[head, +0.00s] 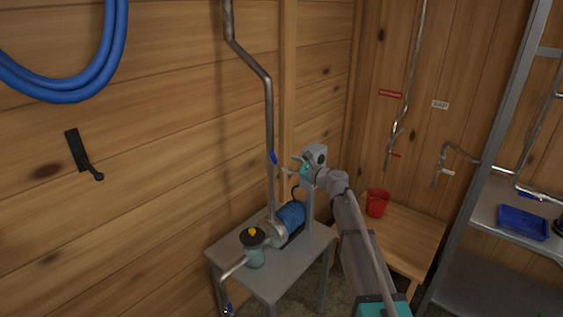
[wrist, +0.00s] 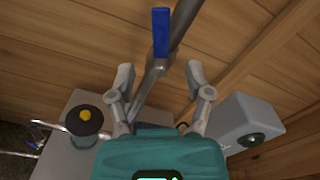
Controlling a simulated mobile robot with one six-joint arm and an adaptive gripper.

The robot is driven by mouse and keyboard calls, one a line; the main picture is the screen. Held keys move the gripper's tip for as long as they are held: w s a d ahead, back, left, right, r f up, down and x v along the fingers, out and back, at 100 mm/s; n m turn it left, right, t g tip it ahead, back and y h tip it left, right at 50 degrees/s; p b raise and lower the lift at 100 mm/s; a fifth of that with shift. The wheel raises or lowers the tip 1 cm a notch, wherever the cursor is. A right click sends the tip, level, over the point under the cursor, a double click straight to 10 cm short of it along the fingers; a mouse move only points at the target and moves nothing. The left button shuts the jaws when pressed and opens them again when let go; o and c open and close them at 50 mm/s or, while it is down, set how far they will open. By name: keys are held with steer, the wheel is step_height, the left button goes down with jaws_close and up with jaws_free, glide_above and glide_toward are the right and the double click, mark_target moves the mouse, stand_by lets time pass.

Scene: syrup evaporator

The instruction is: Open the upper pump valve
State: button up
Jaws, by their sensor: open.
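The upper pump valve has a blue lever handle (head: 273,156) on the vertical grey pipe above the pump. In the wrist view the blue handle (wrist: 161,33) points up the picture from its joint on the pipe. My gripper (head: 291,164) is open, just right of the handle in the head view. In the wrist view my gripper's fingertips (wrist: 159,74) stand apart on either side of the pipe, with the handle beyond them and between their lines. I see no contact with the handle.
The blue pump motor (head: 291,216) and a lidded strainer (head: 253,250) sit on a grey metal table (head: 270,275). A grey switch box (wrist: 252,122) stands close right of my gripper. A second blue handle (head: 228,309) is low left. A red bucket (head: 377,203) stands on a wooden bench.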

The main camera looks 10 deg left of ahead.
steer(key=v, duration=0.3)
steer(key=shift+d, duration=0.15)
